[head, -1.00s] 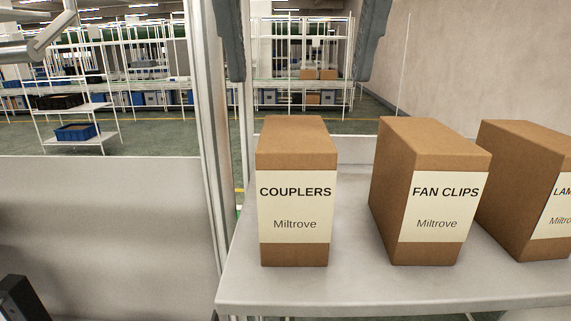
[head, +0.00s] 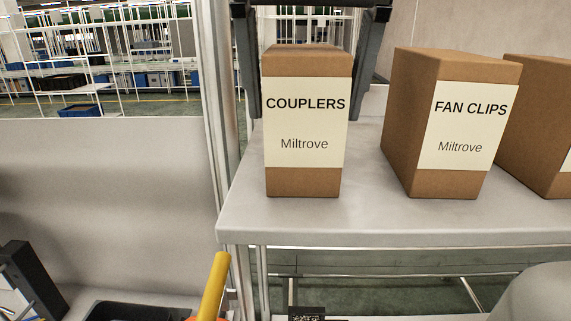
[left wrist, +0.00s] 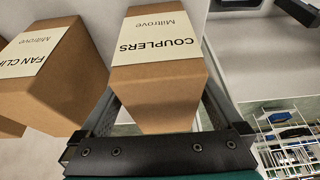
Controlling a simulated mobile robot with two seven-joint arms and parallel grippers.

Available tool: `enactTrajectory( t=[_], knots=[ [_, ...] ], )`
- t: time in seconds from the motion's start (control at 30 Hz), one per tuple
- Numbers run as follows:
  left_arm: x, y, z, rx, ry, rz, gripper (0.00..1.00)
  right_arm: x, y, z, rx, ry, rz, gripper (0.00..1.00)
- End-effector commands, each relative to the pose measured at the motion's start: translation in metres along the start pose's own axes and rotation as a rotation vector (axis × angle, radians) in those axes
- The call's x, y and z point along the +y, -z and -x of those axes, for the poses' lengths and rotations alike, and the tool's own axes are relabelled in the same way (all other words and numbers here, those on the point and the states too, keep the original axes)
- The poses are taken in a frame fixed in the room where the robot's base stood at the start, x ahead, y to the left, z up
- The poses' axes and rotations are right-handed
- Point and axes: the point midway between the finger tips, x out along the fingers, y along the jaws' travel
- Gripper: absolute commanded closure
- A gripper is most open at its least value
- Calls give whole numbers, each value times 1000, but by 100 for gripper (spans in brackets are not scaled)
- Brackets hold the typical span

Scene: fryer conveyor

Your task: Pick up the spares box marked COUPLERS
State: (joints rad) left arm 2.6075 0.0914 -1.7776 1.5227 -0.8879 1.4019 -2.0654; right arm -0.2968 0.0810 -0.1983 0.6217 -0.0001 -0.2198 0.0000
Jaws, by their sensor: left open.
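The COUPLERS box (head: 304,180), brown cardboard with a cream label, stands upright at the left end of a grey shelf (head: 350,222). My left gripper (head: 309,105) comes down from above and behind it, with one dark finger at each side of the box. The fingers are open, and the box's front hides part of them. In the left wrist view the COUPLERS box (left wrist: 158,83) appears upside down, with its near end between the two fingers (left wrist: 160,115). I cannot tell whether either finger touches it. My right gripper is not in view.
The FAN CLIPS box (head: 450,180) stands to the right with a gap, and a third box (head: 535,120) stands beyond it. A metal post (head: 213,110) rises just left of the shelf. A yellow handle (head: 214,285) is below left. White racks stand far behind.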

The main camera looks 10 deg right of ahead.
Motion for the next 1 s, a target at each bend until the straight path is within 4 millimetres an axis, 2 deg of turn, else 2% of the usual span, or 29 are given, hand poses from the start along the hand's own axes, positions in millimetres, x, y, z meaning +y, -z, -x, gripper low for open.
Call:
enactTrajectory(
  t=[0.03,0.2,0.57,1.0],
  knots=[
    [-1,0,-9,4,0,4,0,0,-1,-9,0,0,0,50],
    [-1,1,-21,3,-4,8,0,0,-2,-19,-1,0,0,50],
    [-2,3,-22,3,-6,12,1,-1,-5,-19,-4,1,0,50],
    [-2,3,-22,2,-7,14,51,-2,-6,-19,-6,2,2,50]
  ],
)
